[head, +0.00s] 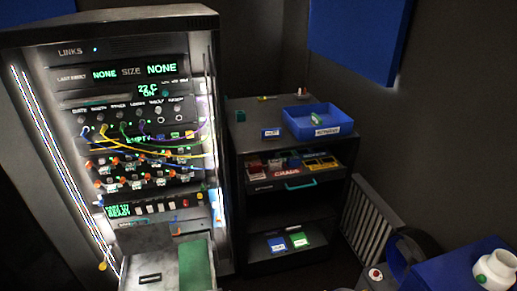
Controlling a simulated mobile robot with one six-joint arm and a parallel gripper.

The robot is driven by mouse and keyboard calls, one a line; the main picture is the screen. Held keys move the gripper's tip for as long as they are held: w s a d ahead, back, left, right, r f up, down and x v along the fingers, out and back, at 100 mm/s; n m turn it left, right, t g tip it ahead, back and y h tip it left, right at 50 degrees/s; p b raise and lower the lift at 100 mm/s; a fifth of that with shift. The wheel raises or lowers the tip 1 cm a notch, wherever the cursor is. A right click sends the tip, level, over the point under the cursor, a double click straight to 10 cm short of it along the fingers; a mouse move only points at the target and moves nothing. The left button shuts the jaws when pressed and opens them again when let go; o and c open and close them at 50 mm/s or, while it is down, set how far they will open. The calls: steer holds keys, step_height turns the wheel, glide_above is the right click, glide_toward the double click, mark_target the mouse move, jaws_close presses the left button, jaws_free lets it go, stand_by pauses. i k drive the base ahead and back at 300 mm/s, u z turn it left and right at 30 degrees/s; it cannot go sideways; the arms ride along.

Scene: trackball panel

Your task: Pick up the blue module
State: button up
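No thing is clearly marked as the blue module. A small blue-and-white item (277,244) lies on the lowest shelf of the dark cabinet, left of a similar green one (298,239). A dark bluish block (293,161) shows among other small parts in the cabinet's upper open drawer. A small blue piece with a white label (271,132) is on the cabinet top. These are too small to tell which is the module. My gripper is not in view.
A blue tray (325,131) with a green-and-white item in it stands on the cabinet top. Left of the cabinet (290,212) stands a tall rack (120,50) with cables and green displays. A grey slatted panel (367,218) leans right of the cabinet.

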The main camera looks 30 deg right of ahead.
mark_target(267, 134)
steer(key=z, duration=0.05)
steer(key=i, duration=0.75)
steer(key=u, duration=0.95)
